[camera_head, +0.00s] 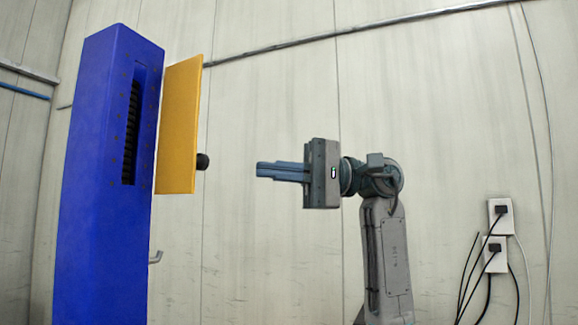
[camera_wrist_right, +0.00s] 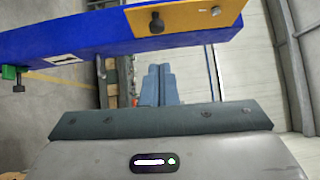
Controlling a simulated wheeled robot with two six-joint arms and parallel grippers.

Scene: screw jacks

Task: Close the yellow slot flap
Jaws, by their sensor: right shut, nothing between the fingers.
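The yellow flap (camera_head: 179,125) stands open on the right side of the tall blue column (camera_head: 92,200), swung out from the dark slot (camera_head: 131,125). A black knob (camera_head: 203,161) sticks out of the flap's outer face. My right gripper (camera_head: 260,170) is shut and empty, pointing left at about the knob's height, with a clear gap between them. In the right wrist view the shut fingers (camera_wrist_right: 158,85) point toward the blue column (camera_wrist_right: 90,42); the yellow flap (camera_wrist_right: 190,14) and its black knob (camera_wrist_right: 157,23) are at the top. My left gripper is not in view.
A small grey hook (camera_head: 155,257) sticks out low on the column's right side. Wall sockets (camera_head: 498,235) with black cables are at the lower right. A pale panelled wall stands behind. The space between gripper and flap is free.

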